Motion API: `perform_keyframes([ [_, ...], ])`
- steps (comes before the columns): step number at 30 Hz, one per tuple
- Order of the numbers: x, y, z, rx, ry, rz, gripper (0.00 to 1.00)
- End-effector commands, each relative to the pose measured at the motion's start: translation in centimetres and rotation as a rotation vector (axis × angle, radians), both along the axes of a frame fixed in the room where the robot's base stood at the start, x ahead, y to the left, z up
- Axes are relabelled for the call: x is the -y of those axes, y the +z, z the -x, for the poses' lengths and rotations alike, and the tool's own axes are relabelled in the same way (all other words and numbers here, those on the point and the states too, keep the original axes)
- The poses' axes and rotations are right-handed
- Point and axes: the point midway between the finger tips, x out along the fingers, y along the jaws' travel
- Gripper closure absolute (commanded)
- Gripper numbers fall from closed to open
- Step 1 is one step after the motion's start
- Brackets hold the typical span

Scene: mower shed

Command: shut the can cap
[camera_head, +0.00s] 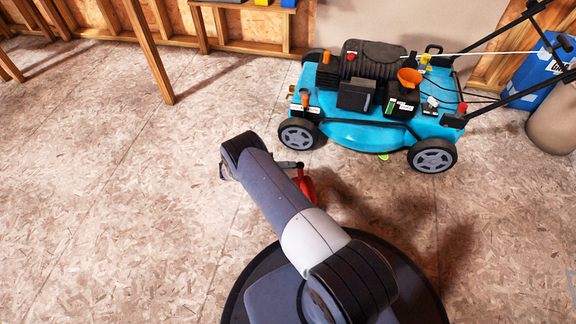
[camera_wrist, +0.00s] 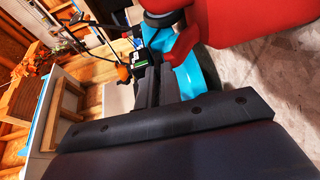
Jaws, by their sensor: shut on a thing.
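A red can (camera_head: 307,188) is beside my arm in the head view, mostly hidden behind it. In the wrist view the red can (camera_wrist: 260,18) fills the top right, very close. A black part, seemingly the cap (camera_wrist: 163,16), shows at its left end; I cannot tell whether it is open or shut. My gripper (camera_wrist: 154,68) is shut, its dark fingertips against a small red part of the can below the black part. In the head view my gripper (camera_head: 288,165) is small and partly hidden beside the can. The exact grip spot is unclear.
A cyan lawn mower (camera_head: 375,130) with an orange funnel (camera_head: 410,77) stands just beyond the can. A blue container (camera_head: 540,75) and a beige sack (camera_head: 553,122) are at the right. Wooden posts (camera_head: 150,55) stand at the upper left. The left floor is clear.

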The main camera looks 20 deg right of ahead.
Motion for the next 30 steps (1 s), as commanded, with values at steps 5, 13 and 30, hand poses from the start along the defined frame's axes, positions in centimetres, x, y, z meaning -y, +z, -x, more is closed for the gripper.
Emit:
perform_keyframes([
  [5,0.0,0.0,0.0,0.000,0.000,-0.001,0.88],
  [13,0.0,0.0,0.0,0.000,0.000,-0.001,0.72],
  [30,-6.2,0.6,-1.3,0.004,0.003,-0.001,0.72],
])
